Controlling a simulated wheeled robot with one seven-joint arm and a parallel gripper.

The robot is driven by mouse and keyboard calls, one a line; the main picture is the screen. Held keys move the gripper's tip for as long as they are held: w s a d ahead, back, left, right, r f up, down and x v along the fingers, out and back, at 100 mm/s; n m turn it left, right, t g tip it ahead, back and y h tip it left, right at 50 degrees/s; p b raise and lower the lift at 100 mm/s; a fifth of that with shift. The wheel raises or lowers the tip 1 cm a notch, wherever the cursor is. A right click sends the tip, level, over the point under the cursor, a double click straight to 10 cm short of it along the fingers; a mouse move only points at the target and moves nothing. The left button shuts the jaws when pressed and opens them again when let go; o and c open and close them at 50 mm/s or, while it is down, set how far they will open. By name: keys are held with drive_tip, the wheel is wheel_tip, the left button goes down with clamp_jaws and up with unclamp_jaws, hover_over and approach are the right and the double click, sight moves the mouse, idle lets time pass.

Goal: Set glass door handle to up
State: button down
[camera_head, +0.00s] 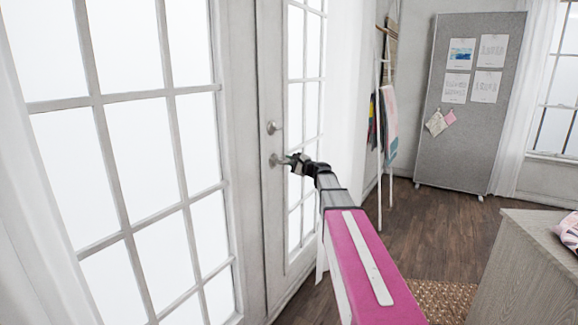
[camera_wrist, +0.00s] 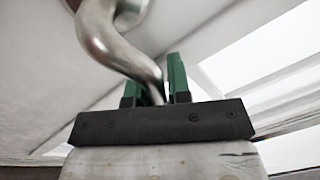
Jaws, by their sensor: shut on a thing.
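The glass door (camera_head: 274,215) has a white frame and panes, and stands left of centre in the head view. Its lower metal handle (camera_head: 276,160) is a curved lever; it also shows large in the wrist view (camera_wrist: 117,45). My gripper (camera_head: 296,163) is at this handle. In the wrist view its green fingers (camera_wrist: 158,85) are shut on the end of the lever, which passes down between them. The lever's exact angle is hard to tell in the head view, as my gripper covers its end.
A round knob or lock (camera_head: 272,127) sits above the handle. A white ladder rack (camera_head: 379,140) with cloths and a grey pinboard (camera_head: 465,140) stand farther back. A wooden cabinet (camera_head: 520,265) is at lower right. The wooden floor (camera_head: 425,225) between is clear, with a woven rug (camera_head: 440,298).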

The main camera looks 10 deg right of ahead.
drive_tip(key=shift+r+n, duration=0.6)
drive_tip(key=shift+n, duration=0.5)
drive_tip(key=c, duration=1.1)
unclamp_jaws()
drive_tip(key=shift+d, duration=0.1)
drive_tip(key=v, duration=1)
drive_tip(key=shift+s+d, duration=0.2)
drive_tip(key=shift+d, duration=0.1)
drive_tip(key=shift+f, duration=0.15)
